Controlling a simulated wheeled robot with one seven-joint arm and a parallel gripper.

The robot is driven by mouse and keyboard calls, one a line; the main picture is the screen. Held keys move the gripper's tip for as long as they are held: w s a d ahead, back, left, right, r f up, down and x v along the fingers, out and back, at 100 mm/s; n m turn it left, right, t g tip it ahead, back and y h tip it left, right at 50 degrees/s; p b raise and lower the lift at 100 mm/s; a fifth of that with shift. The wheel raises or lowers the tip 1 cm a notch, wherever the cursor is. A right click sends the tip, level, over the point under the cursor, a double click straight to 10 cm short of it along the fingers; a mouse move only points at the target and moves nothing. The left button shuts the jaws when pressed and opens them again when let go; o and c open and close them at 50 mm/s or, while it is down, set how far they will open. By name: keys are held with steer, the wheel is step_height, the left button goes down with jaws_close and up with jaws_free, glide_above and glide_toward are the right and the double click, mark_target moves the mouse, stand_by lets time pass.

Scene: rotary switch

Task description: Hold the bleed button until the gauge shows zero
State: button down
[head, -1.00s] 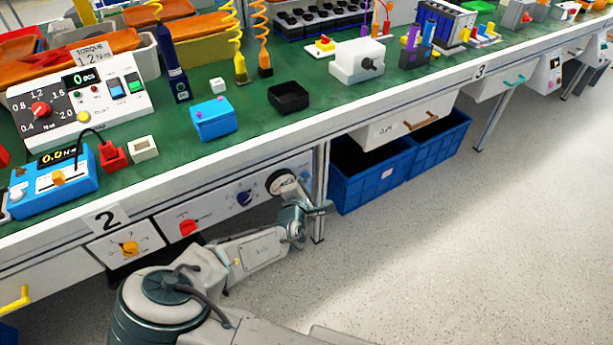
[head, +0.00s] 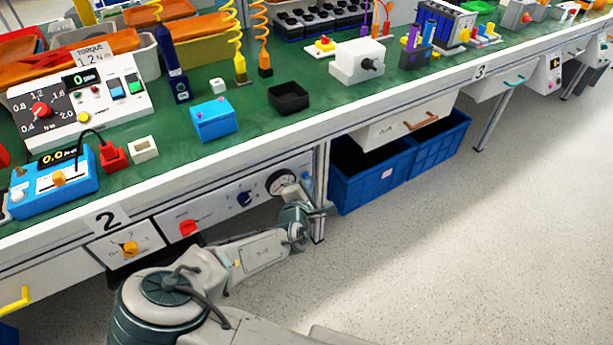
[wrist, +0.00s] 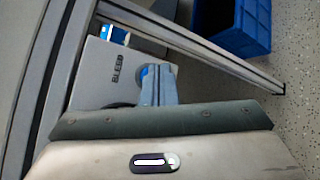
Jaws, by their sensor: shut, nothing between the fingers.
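A round white-faced gauge (head: 281,184) with a dark rim sits at the right end of the panel under the bench. Its needle is too small to read. My gripper (head: 305,187) is at the panel's right end, just right of the gauge. In the wrist view my gripper (wrist: 157,72) is shut and empty, with its fingers pointing at the panel beside the BLEED lettering (wrist: 117,69). A blue bleed button (wrist: 145,70) shows partly behind the fingertips. I cannot tell whether the fingertips press it or only stand close.
A metal bench leg (head: 321,170) stands right beside my gripper, with blue crates (head: 372,190) beyond it. The floor (head: 450,260) in front is clear.

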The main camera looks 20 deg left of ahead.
steer(key=shift+s+d, duration=0.4)
steer(key=shift+d, duration=0.05)
steer(key=shift+s+d+p, duration=0.75)
steer(key=shift+s+d, duration=0.9)
steer(key=shift+d, duration=0.25)
